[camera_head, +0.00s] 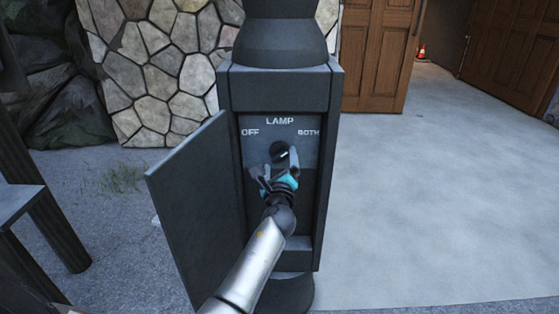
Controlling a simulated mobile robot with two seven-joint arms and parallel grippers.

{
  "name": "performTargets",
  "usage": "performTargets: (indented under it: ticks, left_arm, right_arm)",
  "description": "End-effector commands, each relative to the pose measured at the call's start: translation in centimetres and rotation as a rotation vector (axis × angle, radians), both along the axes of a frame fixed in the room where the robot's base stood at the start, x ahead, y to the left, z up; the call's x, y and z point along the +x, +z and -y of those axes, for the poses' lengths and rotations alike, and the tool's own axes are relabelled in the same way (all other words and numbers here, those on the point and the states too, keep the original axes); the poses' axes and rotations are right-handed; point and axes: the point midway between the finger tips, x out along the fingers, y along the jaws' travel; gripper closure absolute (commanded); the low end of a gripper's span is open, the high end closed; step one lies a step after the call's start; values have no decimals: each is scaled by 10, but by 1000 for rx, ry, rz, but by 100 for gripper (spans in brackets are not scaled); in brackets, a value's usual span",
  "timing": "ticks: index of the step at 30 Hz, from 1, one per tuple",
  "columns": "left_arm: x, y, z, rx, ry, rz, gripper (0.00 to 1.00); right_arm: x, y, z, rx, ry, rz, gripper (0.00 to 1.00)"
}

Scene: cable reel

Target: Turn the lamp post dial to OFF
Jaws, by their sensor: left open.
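The dark lamp post (279,87) stands upright in the middle of the view. Its panel door (195,205) hangs open to the left. Inside is a panel with LAMP at the top, OFF at the left and BOTH at the right. The round black dial (280,151) sits below and between these words. Its pointer direction is too small to tell surely. My left gripper (276,167) is open at the dial, just below and in front of it, with its fingers either side. Whether they touch it I cannot tell. My right gripper is out of view.
A stone wall (160,65) stands behind at the left, with rocks beside it. Wooden doors (378,55) stand open at the back right, with an orange cone (422,51) beyond. A dark metal structure (40,215) is at the left edge. The concrete at right (430,190) is clear.

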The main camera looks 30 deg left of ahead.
Motion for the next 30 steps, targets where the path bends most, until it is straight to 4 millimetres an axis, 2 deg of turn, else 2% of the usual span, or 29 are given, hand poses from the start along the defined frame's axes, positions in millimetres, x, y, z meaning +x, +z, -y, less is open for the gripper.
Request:
performTargets:
  ticks: [9,22,23,30]
  left_arm:
    - [23,0,-14,1,0,1,3]
    - [27,0,-17,0,1,1,3]
    - [27,0,-17,0,1,1,4]
    - [27,0,-17,0,0,0,31]
  right_arm:
    - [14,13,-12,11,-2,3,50]
    - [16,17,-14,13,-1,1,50]
    - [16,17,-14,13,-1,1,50]
    - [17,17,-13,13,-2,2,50]
